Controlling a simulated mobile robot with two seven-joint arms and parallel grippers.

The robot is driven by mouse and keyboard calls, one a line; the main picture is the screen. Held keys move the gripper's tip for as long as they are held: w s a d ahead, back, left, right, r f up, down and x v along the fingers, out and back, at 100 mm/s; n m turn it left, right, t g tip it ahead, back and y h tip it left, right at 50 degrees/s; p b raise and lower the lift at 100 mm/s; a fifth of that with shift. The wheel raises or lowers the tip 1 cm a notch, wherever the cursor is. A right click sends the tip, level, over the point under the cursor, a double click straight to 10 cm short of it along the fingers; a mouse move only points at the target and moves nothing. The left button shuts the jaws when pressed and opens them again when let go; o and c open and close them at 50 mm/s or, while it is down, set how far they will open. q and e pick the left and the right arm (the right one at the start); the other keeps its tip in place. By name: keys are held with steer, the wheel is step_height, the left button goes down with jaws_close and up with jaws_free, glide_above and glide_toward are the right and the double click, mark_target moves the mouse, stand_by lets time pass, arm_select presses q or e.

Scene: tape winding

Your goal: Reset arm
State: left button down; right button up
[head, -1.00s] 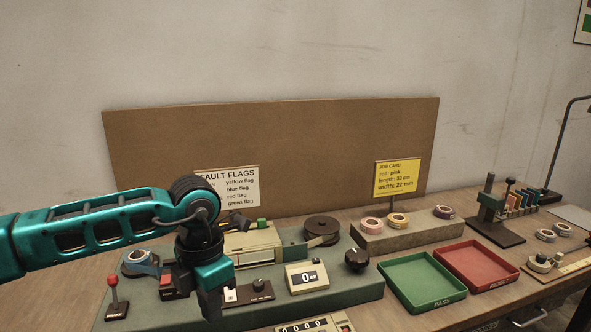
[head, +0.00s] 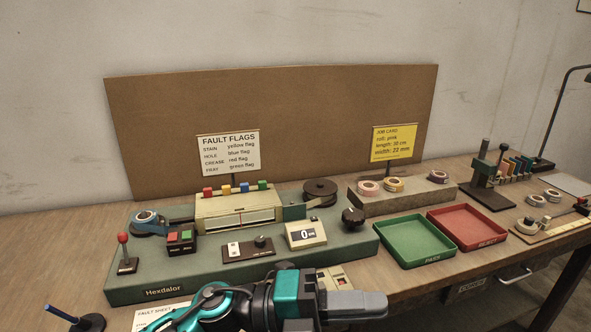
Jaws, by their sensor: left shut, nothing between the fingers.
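My left gripper (head: 355,305) is low in the head view, in front of the green winding machine (head: 150,270). It points right, its fingers are shut and it holds nothing. My teal left arm comes in from the bottom edge and covers part of a counter at the machine's front. My right gripper is out of view.
The machine carries a red-knobbed lever (head: 124,252), a blue tape roll (head: 147,218), and a display reading 0 cm (head: 306,235). To the right are a green tray (head: 412,261), a red tray (head: 490,245) and a block with tape rolls (head: 418,199). Brown board (head: 320,130) stands behind.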

arm_select(q)
steer(key=w+a+f+n+t+y, duration=0.35)
steer(key=a+f+n+t, duration=0.2)
steer(key=n+t, duration=0.5)
steer(key=w+a+f+n+t+y, duration=0.4)
steer(key=a+n+t, duration=0.35)
steer(key=n, duration=0.65)
steer(key=s+a+f+n+g+y, duration=0.2)
steer(key=s+a+f+n+y, duration=0.3)
steer(key=f, duration=0.4)
steer(key=s+a+f+n+g+y, duration=0.3)
steer(key=s+a+f+n+y, duration=0.2)
steer(key=s+a+f, duration=0.3)
step_height(320, 180, down, 2)
steer(key=shift+s+a+f, duration=0.15)
steer(key=shift+f, duration=0.1)
